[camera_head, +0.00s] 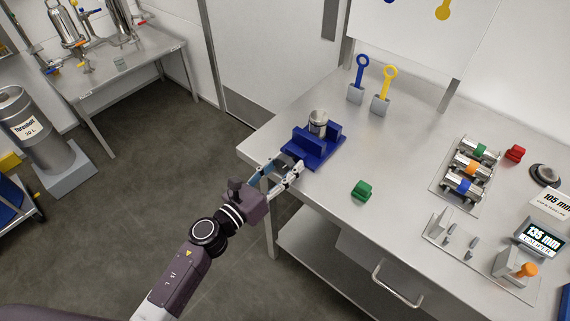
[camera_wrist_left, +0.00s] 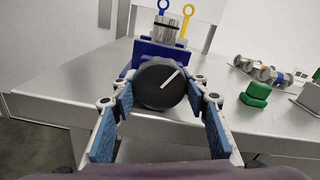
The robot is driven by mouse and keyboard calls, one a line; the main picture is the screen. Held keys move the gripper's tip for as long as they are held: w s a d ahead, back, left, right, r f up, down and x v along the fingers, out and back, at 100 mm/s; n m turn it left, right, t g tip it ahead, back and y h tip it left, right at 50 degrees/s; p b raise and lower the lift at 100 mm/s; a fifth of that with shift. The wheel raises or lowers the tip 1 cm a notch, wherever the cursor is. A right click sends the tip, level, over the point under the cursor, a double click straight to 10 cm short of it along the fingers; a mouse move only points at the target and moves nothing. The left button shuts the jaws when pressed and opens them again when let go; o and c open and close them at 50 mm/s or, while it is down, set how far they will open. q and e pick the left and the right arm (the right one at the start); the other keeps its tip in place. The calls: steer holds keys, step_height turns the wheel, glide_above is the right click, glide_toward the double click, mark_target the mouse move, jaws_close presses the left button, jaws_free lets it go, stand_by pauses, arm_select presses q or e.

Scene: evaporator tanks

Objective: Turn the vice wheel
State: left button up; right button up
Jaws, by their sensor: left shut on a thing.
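The blue vice (camera_head: 318,150) stands at the left front corner of the steel table and holds a metal cylinder (camera_head: 318,122) between its jaws. The black vice wheel (camera_wrist_left: 160,83) with a white line slanting up to the right faces me in the left wrist view. My left gripper (camera_head: 283,168) reaches the wheel at the table's edge. In the left wrist view its blue-padded fingers (camera_wrist_left: 160,98) lie on both sides of the wheel, shut on it. In the head view the fingers mostly hide the wheel. My right gripper is in neither view.
A green block (camera_head: 361,191) lies right of the vice. Blue and yellow keys (camera_head: 384,90) stand in holders behind it. A rack of metal cylinders (camera_head: 465,172) and a caliper station (camera_head: 480,255) are farther right. The table between is mostly clear.

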arm_select(q)
steer(key=shift+n, duration=0.4)
steer(key=o, duration=1.2)
steer(key=shift+c, duration=0.2)
steer(key=v, duration=1.2)
